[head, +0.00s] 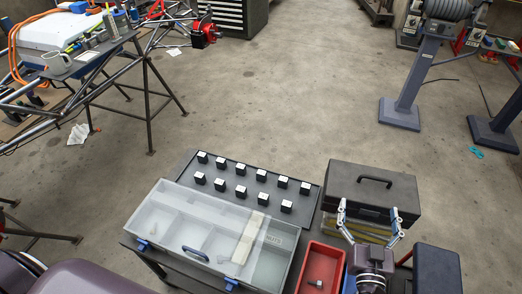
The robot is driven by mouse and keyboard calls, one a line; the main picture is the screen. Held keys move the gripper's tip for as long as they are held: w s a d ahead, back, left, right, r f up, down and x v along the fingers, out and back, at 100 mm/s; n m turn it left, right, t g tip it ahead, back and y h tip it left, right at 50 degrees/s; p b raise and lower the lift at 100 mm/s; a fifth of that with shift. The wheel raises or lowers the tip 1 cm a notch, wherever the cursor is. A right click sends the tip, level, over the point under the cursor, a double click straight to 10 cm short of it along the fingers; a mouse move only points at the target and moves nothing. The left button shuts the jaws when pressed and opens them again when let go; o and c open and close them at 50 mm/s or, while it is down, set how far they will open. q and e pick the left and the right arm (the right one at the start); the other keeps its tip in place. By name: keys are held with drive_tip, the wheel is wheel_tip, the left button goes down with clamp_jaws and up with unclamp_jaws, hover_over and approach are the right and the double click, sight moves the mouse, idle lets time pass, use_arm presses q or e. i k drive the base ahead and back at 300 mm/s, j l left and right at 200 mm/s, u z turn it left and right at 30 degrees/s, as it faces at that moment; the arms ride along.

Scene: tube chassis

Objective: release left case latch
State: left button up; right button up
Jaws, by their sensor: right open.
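The case (168,192) is a wide grey box with a clear lid, lying on a dark table at the bottom centre; the lid looks closed. The left case latch (142,246) is a small blue tab at the left of its front edge. A second blue latch (231,284) sits further right, with a dark blue handle (195,254) between them. Whether the latches are fastened is too small to tell. My right gripper (369,207) is open and empty, in front of the black toolbox, well right of the case. My left gripper is out of view.
A black toolbox (372,182) with a handle stands behind my right gripper. A red bin (315,285) with a small metal part lies between case and gripper. Several small black blocks with white tops stand on a dark tray (308,219) behind the case. Open concrete floor lies beyond.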

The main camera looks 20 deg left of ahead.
sight(144, 245)
drive_tip(key=u, duration=1.15)
